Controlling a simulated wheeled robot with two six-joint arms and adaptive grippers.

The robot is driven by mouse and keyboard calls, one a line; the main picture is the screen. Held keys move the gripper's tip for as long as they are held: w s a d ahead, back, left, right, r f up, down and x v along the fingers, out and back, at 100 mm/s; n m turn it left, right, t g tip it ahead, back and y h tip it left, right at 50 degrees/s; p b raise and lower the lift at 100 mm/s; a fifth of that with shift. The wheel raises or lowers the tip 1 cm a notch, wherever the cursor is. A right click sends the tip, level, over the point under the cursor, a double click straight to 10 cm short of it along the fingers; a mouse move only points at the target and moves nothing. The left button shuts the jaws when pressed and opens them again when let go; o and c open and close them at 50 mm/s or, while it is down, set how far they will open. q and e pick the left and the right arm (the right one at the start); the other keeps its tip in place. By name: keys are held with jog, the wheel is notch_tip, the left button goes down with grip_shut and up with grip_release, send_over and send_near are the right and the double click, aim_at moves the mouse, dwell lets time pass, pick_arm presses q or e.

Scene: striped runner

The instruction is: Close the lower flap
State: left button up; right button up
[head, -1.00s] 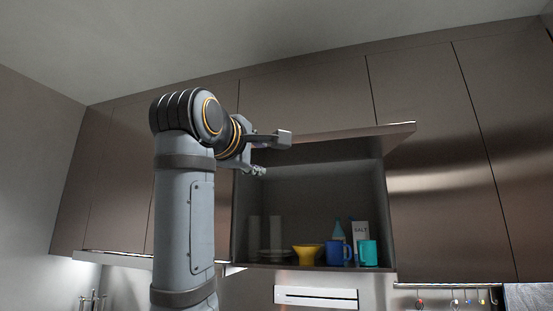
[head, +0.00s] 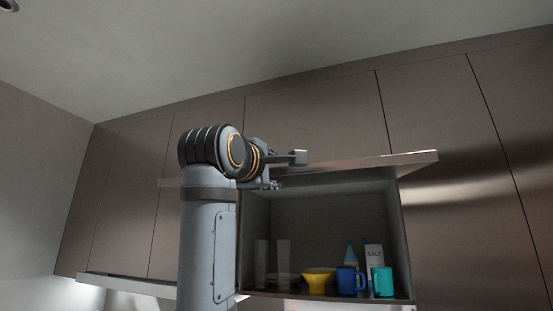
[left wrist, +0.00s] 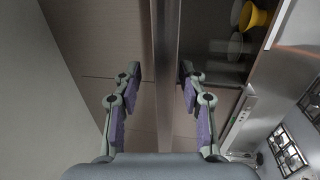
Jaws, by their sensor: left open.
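The lower flap (head: 350,170) is raised and sticks out above an open cabinet compartment (head: 318,293) in the head view. Its edge also shows as a long upright band in the left wrist view (left wrist: 165,50). My left gripper (head: 288,171) is at the flap's front edge, left of the middle of the compartment. In the left wrist view my open left gripper (left wrist: 160,92) has one finger on each side of the flap's edge. I cannot tell whether either finger touches it. My left arm hides part of the flap. My right gripper is not in view.
A yellow bowl (head: 318,280), blue mug (head: 346,280), teal mug (head: 382,281), salt box (head: 374,256) and glasses (head: 283,262) stand inside the compartment. Shut cabinet doors (head: 450,220) surround it. Free room lies in front, below the ceiling (head: 200,50).

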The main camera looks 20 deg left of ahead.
aim_at(278, 179)
pick_arm(q)
jog(key=w+p, duration=0.1)
jog(key=w, duration=0.3)
jog(key=shift+w, duration=0.15)
jog(key=shift+s, duration=0.3)
jog(key=shift+s+r, duration=0.1)
jog(key=shift+s, duration=0.1)
jog(key=shift+c, duration=0.3)
jog(key=c, duration=0.5)
jog(key=shift+w, duration=0.15)
grip_shut()
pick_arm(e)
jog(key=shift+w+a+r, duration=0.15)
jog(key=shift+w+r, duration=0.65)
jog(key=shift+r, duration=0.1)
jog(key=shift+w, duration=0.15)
